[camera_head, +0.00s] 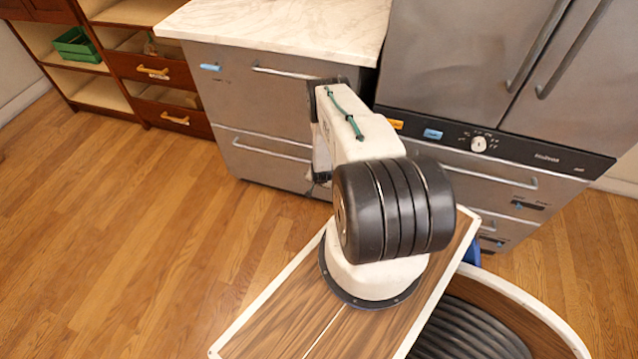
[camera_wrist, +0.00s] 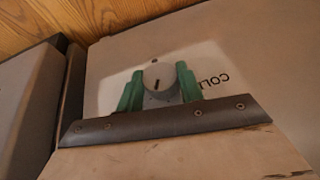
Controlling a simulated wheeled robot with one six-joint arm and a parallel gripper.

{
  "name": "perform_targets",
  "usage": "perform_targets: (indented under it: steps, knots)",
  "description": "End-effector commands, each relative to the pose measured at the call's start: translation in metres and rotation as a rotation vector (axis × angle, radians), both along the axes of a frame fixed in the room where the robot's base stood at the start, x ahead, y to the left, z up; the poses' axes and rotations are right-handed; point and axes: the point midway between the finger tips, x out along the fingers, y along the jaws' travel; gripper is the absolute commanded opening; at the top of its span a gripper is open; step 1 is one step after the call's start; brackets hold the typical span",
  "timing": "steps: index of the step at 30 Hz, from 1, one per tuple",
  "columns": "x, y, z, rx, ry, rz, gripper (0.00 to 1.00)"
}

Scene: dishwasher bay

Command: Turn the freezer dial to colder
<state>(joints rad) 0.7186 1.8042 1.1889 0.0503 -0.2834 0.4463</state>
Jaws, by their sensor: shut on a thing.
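In the wrist view, a round pale dial (camera_wrist: 158,75) with a dark pointer mark sits on a light plate on a grey-beige front. Part of a word, "COL", shows upside down beside it. My gripper (camera_wrist: 160,88) has its two green fingers on either side of the dial, shut on it. In the head view my arm reaches toward the grey drawer unit under the marble top, and the gripper and the held dial are hidden behind the arm.
A steel fridge (camera_head: 450,60) stands at right, with a black panel carrying another white dial (camera_head: 479,144). The grey drawer unit (camera_head: 240,95) has a marble counter (camera_head: 270,30). Wooden shelves (camera_head: 120,60) with a green crate (camera_head: 77,46) stand at left. The wood floor (camera_head: 140,230) at left is clear.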

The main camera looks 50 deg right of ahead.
Motion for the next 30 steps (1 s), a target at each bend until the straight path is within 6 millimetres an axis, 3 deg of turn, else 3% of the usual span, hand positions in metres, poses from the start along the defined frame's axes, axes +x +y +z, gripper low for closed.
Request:
perform_targets:
  steps: [24,25,26,27,30]
  knots:
    - [0.0038,-0.0017,0.0021,-0.028,0.05,0.003,0.14]
    - [0.0038,-0.0018,0.0021,-0.029,0.049,0.002,0.45]
    - [0.0038,-0.0017,0.0021,-0.027,0.05,0.002,0.54]
    - [0.0035,-0.0016,0.0018,-0.027,0.05,0.002,0.59]
    - [0.0026,-0.0014,0.0013,-0.026,0.051,0.001,0.59]
